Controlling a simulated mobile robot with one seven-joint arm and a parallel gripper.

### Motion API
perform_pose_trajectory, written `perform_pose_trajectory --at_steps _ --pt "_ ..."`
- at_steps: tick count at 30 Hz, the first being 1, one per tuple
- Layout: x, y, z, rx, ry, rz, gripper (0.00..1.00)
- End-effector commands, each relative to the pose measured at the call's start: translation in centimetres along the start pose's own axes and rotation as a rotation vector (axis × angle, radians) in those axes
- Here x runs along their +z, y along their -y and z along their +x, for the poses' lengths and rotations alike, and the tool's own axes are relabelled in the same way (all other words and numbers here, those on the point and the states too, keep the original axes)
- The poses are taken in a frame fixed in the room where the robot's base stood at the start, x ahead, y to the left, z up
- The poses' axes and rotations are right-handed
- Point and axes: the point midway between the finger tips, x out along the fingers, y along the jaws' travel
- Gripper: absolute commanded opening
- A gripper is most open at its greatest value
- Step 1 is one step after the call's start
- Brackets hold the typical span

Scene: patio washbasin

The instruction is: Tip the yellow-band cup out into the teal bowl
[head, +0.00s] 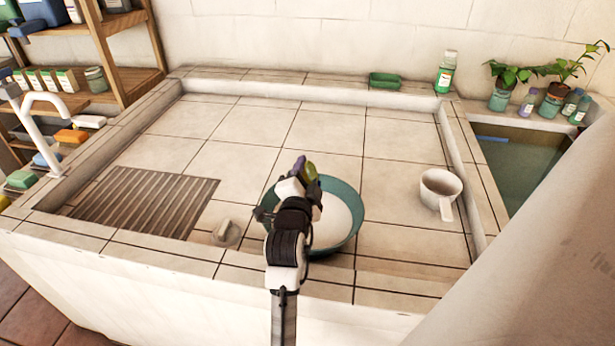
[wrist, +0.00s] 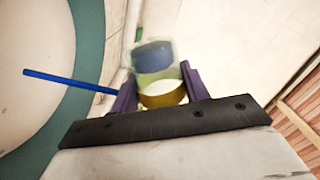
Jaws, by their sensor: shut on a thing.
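The yellow-band cup (wrist: 158,68) shows in the wrist view as a clear, greenish cup with a yellow band near the fingers and something dark blue at its far end. My gripper (wrist: 157,88) is shut on it, one purple finger on each side. In the head view my gripper (head: 304,172) is above the far side of the teal bowl (head: 352,236), and the cup is mostly hidden. The bowl has a pale inside and also fills the left of the wrist view (wrist: 86,50). A blue stick (wrist: 68,80) crosses the bowl's rim in the wrist view.
A white handled dipper (head: 440,185) stands to the right of the bowl. A small grey object (head: 226,232) sits to the left, beside a ribbed drain board (head: 145,203). A green tray (head: 385,80) and a bottle (head: 446,72) stand on the back ledge. Tiles behind the bowl are clear.

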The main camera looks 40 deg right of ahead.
Motion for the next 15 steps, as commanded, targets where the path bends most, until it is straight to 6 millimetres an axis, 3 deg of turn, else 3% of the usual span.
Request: perform_pose_trajectory --at_steps 15 --pt "0.58 -0.72 -0.02 -0.002 -0.001 0.253 0.19"
